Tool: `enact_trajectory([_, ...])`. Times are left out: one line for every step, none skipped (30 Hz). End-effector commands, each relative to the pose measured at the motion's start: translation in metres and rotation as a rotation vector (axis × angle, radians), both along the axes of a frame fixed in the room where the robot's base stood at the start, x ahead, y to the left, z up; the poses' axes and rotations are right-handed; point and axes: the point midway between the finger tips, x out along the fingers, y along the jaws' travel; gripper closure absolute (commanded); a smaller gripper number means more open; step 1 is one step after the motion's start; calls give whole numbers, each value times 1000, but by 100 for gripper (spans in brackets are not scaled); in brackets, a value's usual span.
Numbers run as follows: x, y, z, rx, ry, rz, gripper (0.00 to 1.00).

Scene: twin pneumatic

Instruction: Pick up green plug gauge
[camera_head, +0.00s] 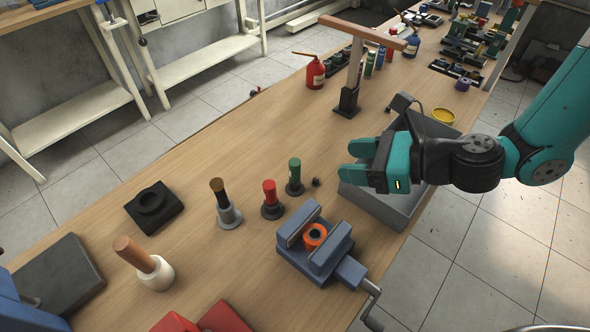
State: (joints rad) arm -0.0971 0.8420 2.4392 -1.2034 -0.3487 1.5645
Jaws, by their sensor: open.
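The green plug gauge (295,172) stands upright on the wooden table, with a green top and a dark round base. My gripper (352,161) is to its right, above the table and partly in front of a grey metal box. Its teal fingers point left, are apart, and hold nothing that I can see. A gap in the picture separates the fingers from the green plug gauge.
A red-topped gauge (270,194) and a brown-topped one (221,195) stand to the left. A blue vise (318,255) holding an orange ring is in front. The grey box (385,205) lies under my gripper. A T-shaped stand (350,85) rises behind.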

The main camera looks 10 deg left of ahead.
Motion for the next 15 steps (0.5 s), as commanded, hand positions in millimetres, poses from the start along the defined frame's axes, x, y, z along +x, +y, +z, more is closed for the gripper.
enact_trajectory([1,13,-4,0,0,9,46])
enact_trajectory([2,19,-6,0,-1,8,46])
enact_trajectory([4,28,-10,0,-1,9,46])
enact_trajectory([5,34,-12,-1,-2,10,46])
enact_trajectory([6,40,-15,0,-2,9,46])
enact_trajectory([8,48,-18,-2,-3,10,46])
enact_trajectory([10,54,-20,-2,-3,9,46])
enact_trajectory([10,59,-23,-2,-3,10,46])
enact_trajectory([12,65,-25,-1,-3,9,46])
enact_trajectory([13,69,-27,-1,-4,9,46])
enact_trajectory([14,72,-29,-2,-3,8,46])
enact_trajectory([14,76,-31,-3,-2,9,46])
enact_trajectory([15,78,-31,-2,-3,9,46])
enact_trajectory([15,79,-32,-2,-3,8,46])
enact_trajectory([16,81,-33,-1,-4,7,46])
